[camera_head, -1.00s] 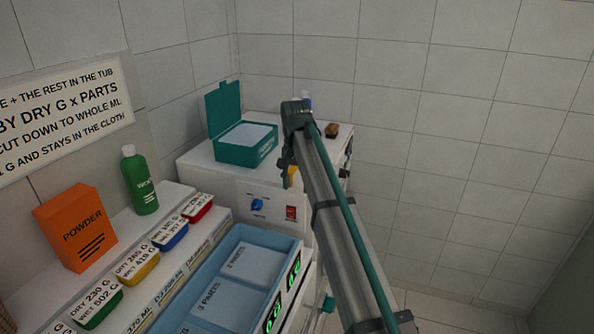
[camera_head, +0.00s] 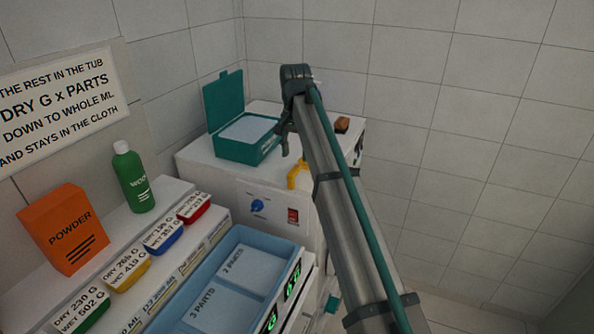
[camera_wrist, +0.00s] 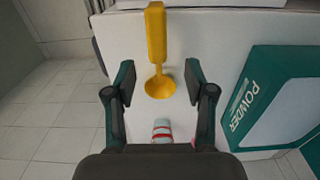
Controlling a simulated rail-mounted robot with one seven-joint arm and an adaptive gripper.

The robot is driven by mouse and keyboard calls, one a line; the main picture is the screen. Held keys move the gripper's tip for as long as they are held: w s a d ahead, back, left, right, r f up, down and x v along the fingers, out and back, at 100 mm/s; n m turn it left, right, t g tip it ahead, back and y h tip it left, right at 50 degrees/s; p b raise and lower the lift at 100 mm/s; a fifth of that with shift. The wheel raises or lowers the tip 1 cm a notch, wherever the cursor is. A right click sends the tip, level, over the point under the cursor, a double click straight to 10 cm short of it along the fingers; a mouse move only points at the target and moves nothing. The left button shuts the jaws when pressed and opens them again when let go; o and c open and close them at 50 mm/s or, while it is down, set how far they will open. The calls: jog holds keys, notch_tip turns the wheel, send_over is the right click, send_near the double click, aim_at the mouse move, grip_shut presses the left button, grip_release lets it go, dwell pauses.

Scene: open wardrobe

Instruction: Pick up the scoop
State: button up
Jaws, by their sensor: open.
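The yellow scoop (camera_wrist: 156,42) shows in the wrist view, its long handle toward the top and its round bowl lower, between my fingertips. My gripper (camera_wrist: 160,80) is open, with one finger on each side of the bowl and a gap to each. In the head view, the scoop (camera_head: 296,175) shows at the front edge of the white cabinet top, just below my gripper (camera_head: 285,143), partly beside my arm. I cannot tell the height gap between the fingers and the scoop.
An open teal powder box (camera_head: 243,150) stands left of my gripper on the white cabinet (camera_head: 190,157). A brown block (camera_head: 342,124) lies to the right. A red-and-white object (camera_wrist: 162,131) is below the scoop. A blue tray (camera_head: 246,234) sits in front.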

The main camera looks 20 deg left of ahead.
aim_at(297, 166)
jog(key=f+p, duration=0.1)
jog(key=f, duration=0.2)
jog(key=f+p, duration=0.1)
jog(key=shift+d+f+p, duration=0.25)
jog(key=shift+f+p, duration=0.05)
jog(key=shift+f, duration=0.55)
jog(key=c, duration=1)
